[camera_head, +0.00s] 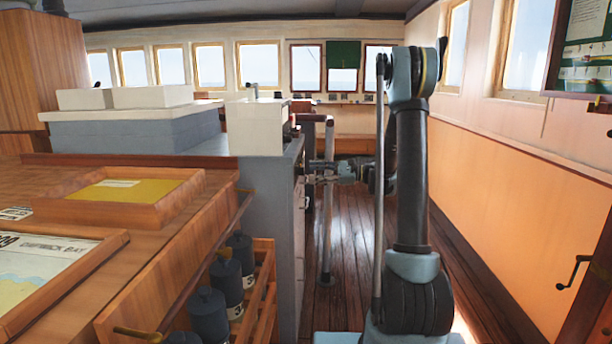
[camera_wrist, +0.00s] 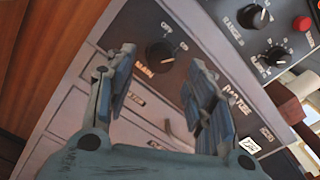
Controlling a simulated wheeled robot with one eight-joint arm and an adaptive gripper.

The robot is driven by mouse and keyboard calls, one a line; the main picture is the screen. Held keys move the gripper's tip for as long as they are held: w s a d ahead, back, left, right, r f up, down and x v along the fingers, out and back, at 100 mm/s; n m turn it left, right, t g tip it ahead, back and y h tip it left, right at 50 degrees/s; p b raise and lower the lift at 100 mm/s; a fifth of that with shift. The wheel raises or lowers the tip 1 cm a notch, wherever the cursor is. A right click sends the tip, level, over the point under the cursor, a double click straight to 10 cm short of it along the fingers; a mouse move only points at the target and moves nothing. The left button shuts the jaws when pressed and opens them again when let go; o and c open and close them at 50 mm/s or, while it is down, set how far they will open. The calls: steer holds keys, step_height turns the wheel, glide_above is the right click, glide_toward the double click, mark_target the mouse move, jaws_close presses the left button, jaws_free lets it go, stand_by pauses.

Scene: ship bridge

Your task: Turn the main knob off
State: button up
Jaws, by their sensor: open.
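The main knob (camera_wrist: 160,52) is a round black knob on a dark panel, seen tilted in the wrist view. The word MAIN is printed below it to the left, and small markings sit above and to the right. I cannot tell for sure which marking it points to. My gripper (camera_wrist: 162,72) is open and empty. Its two blue-grey fingers stand apart, and the knob shows in the gap between and just beyond their tips, not held. The head view does not show the knob clearly.
Range knobs (camera_wrist: 254,16) and a red button (camera_wrist: 302,23) sit on the panel to the right. Pale drawer fronts (camera_wrist: 75,112) lie below the panel. A grey rail (camera_head: 328,200) stands beside the console. The wooden floor (camera_head: 348,235) between console and orange wall (camera_head: 510,180) is partly free.

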mark_target(300, 171)
steer(key=shift+w+a, duration=0.1)
steer(key=shift+a, duration=1.95)
steer(key=c, duration=1.1)
